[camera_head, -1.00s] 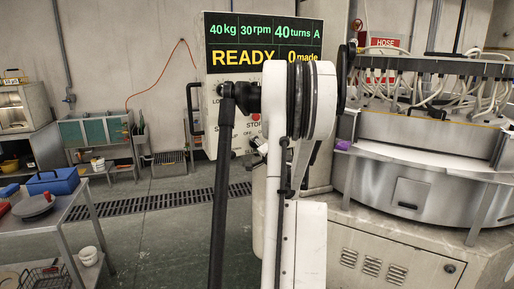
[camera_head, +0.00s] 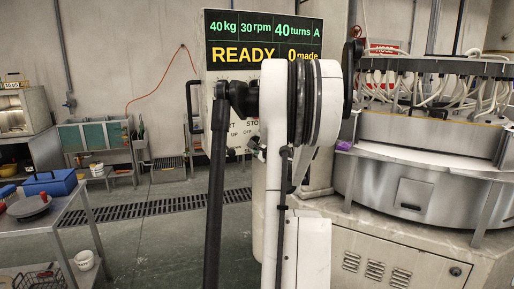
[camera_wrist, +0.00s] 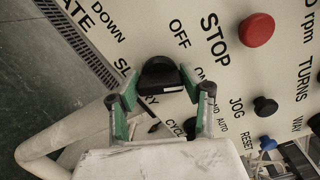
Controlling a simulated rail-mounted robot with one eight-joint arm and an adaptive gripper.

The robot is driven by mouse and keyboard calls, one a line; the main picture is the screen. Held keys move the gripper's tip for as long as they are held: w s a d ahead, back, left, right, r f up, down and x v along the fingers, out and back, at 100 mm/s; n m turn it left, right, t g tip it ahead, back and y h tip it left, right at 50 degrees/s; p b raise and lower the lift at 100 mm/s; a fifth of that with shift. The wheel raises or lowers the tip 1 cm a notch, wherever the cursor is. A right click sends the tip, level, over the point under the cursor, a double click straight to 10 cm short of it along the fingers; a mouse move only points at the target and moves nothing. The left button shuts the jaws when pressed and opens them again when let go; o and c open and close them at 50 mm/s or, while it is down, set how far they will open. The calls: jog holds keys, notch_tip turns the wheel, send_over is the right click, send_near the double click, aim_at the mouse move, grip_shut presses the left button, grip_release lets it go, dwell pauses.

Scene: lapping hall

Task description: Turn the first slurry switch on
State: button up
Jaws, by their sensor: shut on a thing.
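The slurry switch is a black round knob with a pale line (camera_wrist: 158,74) on the cream control panel, seen in the wrist view. The words SLURRY, OFF and part of ON show around it. My gripper (camera_wrist: 159,88) has its green-padded fingers on both sides of this knob and is shut on it. The letters beside the knob are partly covered by the fingers. In the head view, the control panel (camera_head: 245,135) stands mostly behind my arm, and the knob and my gripper are hidden there.
A red STOP button (camera_wrist: 257,30), a black JOG button (camera_wrist: 265,106) and a blue RESET button (camera_wrist: 268,143) sit close by on the panel. The display (camera_head: 263,42) reads READY. The round lapping machine (camera_head: 425,180) stands at right, a steel table (camera_head: 75,212) at left.

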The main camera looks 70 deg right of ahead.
jog(key=shift+m, duration=0.7)
jog(key=o, duration=1.1)
jog(key=shift+o, duration=0.2)
jog(key=shift+s, duration=0.1)
jog(key=v, duration=1.2)
jog(key=shift+a+b, duration=0.1)
jog(key=shift+b, duration=0.2)
